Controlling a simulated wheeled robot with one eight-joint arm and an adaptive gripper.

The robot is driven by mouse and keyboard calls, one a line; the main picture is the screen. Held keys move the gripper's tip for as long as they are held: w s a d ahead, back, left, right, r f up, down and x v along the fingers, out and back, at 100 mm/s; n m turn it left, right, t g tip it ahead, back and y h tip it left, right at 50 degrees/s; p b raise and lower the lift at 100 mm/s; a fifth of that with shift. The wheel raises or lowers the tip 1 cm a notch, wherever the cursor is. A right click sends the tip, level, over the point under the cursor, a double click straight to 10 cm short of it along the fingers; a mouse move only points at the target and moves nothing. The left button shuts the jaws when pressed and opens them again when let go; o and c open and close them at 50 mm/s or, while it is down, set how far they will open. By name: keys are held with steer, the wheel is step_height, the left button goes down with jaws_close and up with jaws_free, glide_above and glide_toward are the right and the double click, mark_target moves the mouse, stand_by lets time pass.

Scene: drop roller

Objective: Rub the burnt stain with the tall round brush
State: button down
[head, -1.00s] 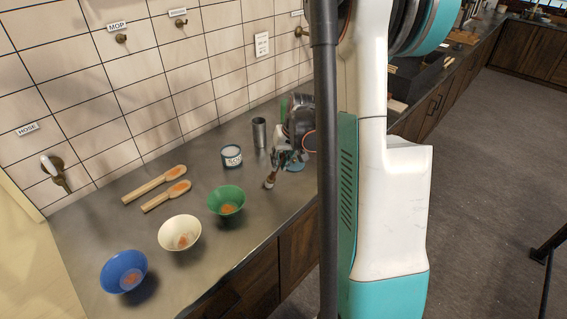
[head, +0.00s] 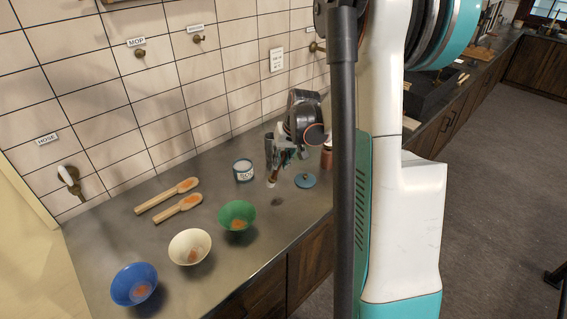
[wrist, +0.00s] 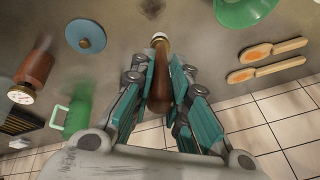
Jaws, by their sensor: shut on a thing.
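My gripper (wrist: 160,88) is shut on a round brush (wrist: 159,75) with a brown handle and a pale tip. In the head view the brush (head: 272,181) hangs tip down, apparently just above the steel counter. A dark patch (head: 277,201) lies on the counter just below the tip, right of the green bowl. It also shows in the wrist view (wrist: 152,8), beyond the tip. It looks like the burnt stain, though I cannot rule out a shadow. The brush tip and the patch appear apart.
A green bowl (head: 237,217), white bowl (head: 188,248) and blue bowl (head: 133,286) line the counter's front. Two wooden spoons (head: 178,206) and a tin (head: 243,170) lie behind. A blue lid (head: 305,181), brown jar (wrist: 36,68) and green mug (wrist: 77,116) are near my gripper.

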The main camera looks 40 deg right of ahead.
steer(key=shift+s+r+p, duration=0.1)
steer(key=shift+r+p, duration=0.6)
steer(key=shift+r, duration=0.85)
steer(key=shift+f, duration=0.1)
steer(key=shift+a+f+b, duration=0.3)
steer(key=shift+f+b, duration=0.15)
